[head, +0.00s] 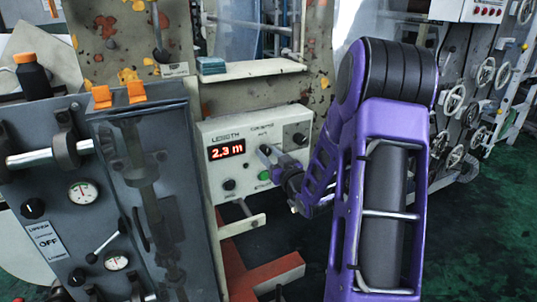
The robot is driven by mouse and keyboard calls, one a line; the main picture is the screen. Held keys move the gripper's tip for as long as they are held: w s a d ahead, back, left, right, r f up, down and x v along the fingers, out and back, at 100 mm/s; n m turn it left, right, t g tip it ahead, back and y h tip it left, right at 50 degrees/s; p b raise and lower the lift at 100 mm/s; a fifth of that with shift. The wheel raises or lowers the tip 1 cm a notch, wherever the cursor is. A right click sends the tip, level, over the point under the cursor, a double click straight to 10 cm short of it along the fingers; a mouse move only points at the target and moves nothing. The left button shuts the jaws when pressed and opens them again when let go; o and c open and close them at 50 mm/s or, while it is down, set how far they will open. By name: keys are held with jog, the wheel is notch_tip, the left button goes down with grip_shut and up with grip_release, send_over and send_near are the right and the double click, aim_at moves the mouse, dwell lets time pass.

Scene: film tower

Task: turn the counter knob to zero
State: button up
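The counter (225,152) is a white box labelled LENGTH, with a red lit display reading 2,3 m. A round green button (264,175) is low in the middle.
A grey cabinet (150,200) with gauges, levers and orange clips stands close on the left. A shelf (255,69) with a small stack juts out above the counter. A metal bracket (243,224) sticks out below it. Machines with handwheels (484,72) stand at the right; green floor is open there.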

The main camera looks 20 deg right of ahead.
grip_shut()
jog(key=shift+m, duration=0.4)
jog(key=m, duration=0.3)
jog(key=shift+m, duration=0.4)
jog(key=m, duration=0.4)
jog(key=shift+r+m+p, duration=0.15)
jog(key=shift+m+p, duration=0.15)
jog(key=m+p, duration=0.1)
jog(key=m, duration=0.3)
jog(key=shift+p, duration=0.35)
jog(key=m+p, duration=0.1)
jog(key=m, duration=0.3)
jog(key=shift+w+m+p, duration=0.1)
jog(key=shift+m+p, duration=0.2)
jog(key=shift+p, duration=0.1)
